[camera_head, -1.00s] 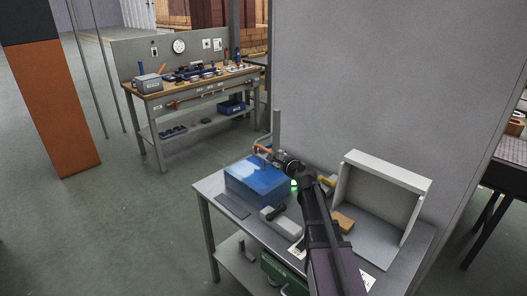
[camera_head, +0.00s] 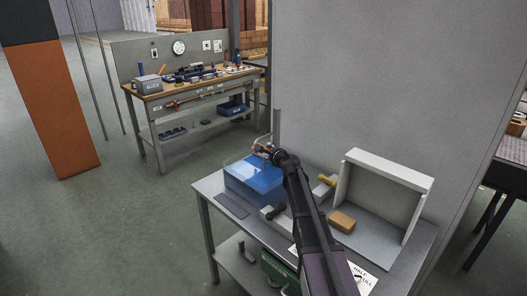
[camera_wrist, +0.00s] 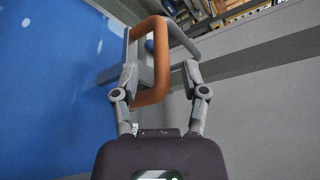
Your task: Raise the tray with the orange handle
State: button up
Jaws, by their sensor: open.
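The orange handle (camera_wrist: 162,62) is a squared loop on grey bars, in the upper middle of the wrist view. My gripper (camera_wrist: 161,78) is open, with one finger on each side of the handle's near part. The handle does not look clamped, and I cannot tell whether either finger touches it. A blue box-like body (camera_head: 254,182) sits at the back left corner of the grey table; its blue surface (camera_wrist: 50,80) fills the left of the wrist view. How the handle joins it is hidden. In the head view my arm's end covers most of the handle.
On the grey table (camera_head: 208,186) stand a grey open-fronted box (camera_head: 388,205), an orange-brown block (camera_head: 342,221) and a yellow-handled item (camera_head: 327,180). A tall grey wall panel (camera_head: 390,80) rises close behind. A workbench (camera_head: 195,85) stands farther back.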

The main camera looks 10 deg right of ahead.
jog(key=shift+b+x, duration=0.3)
jog(key=shift+x, duration=1.6)
grip_shut()
